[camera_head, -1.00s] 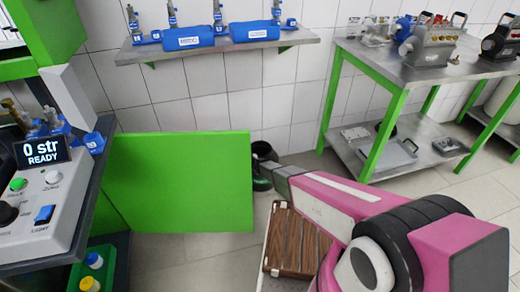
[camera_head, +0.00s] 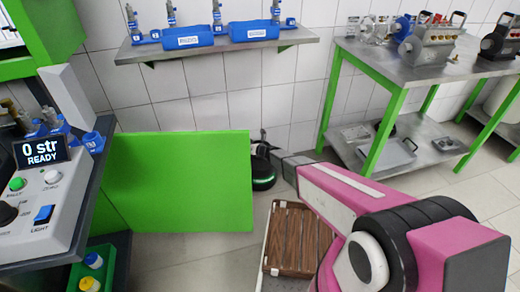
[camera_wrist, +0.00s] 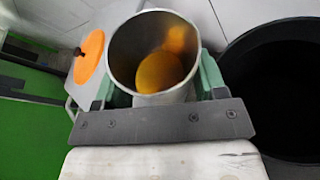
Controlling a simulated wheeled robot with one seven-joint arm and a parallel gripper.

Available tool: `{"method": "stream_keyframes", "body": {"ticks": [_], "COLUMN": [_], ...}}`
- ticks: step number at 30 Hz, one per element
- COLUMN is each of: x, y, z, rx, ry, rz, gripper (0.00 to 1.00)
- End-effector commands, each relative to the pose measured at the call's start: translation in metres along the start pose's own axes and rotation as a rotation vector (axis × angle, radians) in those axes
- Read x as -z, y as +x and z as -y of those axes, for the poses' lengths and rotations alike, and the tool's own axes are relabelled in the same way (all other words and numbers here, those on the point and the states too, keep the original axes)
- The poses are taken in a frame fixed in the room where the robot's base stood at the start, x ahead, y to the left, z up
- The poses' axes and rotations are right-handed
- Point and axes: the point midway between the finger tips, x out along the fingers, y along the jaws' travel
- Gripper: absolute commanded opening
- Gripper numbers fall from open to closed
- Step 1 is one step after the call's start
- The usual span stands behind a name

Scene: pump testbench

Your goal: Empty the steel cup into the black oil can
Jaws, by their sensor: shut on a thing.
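The steel cup (camera_wrist: 122,50) is held in my gripper (camera_wrist: 157,84), with one green finger pad on each side of it. I look into its open mouth and see amber liquid (camera_wrist: 160,72) inside. The black oil can (camera_wrist: 285,85) is a wide dark round opening to the right of the cup in the wrist view. In the head view the can (camera_head: 263,182) stands on the floor at the right edge of the green panel, with a green glint on it. My gripper (camera_head: 262,148) is above and behind it there, and the cup is too small to make out.
A green panel (camera_head: 178,182) stands just left of the can. A brown slatted crate (camera_head: 297,238) lies on the floor in front. A steel table with green legs (camera_head: 395,70) is at the right. An orange disc (camera_wrist: 89,57) shows left of the cup.

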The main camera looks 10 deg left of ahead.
Motion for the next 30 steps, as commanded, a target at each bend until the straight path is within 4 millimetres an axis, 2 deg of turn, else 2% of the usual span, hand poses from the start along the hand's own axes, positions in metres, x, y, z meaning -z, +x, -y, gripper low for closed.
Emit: {"method": "stream_keyframes", "body": {"ticks": [6, 16, 30], "x": [0.004, -0.005, -0.009], "y": [-0.001, -0.005, -0.006], "z": [0.017, 0.014, 0.012], "rx": [-0.052, -0.116, -0.151], "ry": [0.127, 0.279, 0.365], "rz": [0.03, 0.066, 0.087], "gripper": [0.39, 0.39, 0.39]}}
